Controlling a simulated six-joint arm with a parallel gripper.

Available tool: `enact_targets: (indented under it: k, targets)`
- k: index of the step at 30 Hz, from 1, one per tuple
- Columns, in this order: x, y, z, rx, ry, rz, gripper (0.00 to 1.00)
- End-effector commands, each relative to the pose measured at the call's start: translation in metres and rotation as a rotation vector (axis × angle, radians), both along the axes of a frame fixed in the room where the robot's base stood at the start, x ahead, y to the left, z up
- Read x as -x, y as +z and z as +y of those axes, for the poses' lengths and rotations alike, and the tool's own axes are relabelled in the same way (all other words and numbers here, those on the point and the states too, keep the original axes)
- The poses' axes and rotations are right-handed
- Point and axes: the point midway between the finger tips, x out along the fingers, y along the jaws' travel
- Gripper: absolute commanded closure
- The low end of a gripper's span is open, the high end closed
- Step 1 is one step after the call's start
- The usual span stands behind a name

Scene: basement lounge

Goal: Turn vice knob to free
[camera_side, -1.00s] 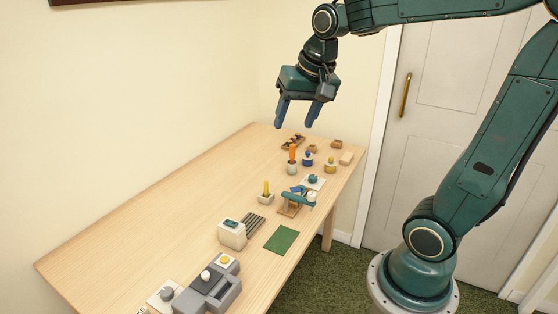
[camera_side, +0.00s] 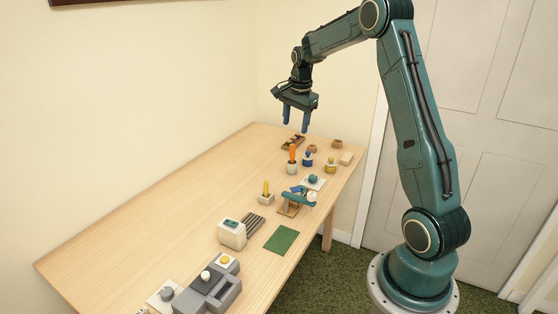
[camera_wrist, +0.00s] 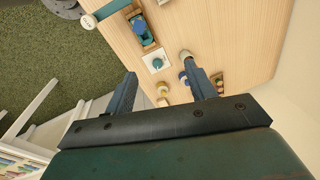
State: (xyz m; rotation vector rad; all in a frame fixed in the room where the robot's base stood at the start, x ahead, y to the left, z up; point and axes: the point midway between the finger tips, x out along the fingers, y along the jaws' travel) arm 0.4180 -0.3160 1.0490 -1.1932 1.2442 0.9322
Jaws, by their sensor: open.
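A small teal knob (camera_side: 313,179) sits on a white plate (camera_side: 320,186) near the table's right edge. Beside it stands a teal device on a wooden base (camera_side: 291,209), which looks like the vice; its details are too small to read. In the wrist view, the knob (camera_wrist: 157,63) on its plate (camera_wrist: 149,68) lies between and beyond my fingers, beside the teal device (camera_wrist: 140,27). My gripper (camera_side: 296,124) is open and empty, in the air above the table's far end. Its two fingers also show in the wrist view (camera_wrist: 160,74). The knob's setting cannot be read.
An orange stick in a holder (camera_side: 292,155), a blue-topped jar (camera_side: 307,160), a yellow-banded jar (camera_side: 330,166) and small blocks stand near the knob. The table's left side is clear.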

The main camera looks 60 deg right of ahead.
Motion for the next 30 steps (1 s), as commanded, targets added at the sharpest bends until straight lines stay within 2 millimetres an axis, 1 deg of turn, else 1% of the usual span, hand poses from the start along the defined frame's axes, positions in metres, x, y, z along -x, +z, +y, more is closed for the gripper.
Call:
enact_targets:
  k: [1, 5, 9, 12, 15, 18, 21, 30]
  targets:
    - [0.000, -0.013, -0.015, -0.012, -0.054, 0.007, 0.45]
    - [0.003, -0.044, -0.049, -0.040, -0.190, 0.020, 0.45]
    - [0.010, -0.078, -0.083, -0.066, -0.334, 0.033, 0.45]
    - [0.016, -0.099, -0.103, -0.081, -0.419, 0.041, 0.45]
    - [0.021, -0.114, -0.116, -0.091, -0.481, 0.044, 0.45]
    - [0.024, -0.123, -0.124, -0.097, -0.518, 0.047, 0.45]
    - [0.026, -0.127, -0.127, -0.100, -0.535, 0.048, 0.45]
    - [0.026, -0.131, -0.127, -0.100, -0.535, 0.048, 0.45]
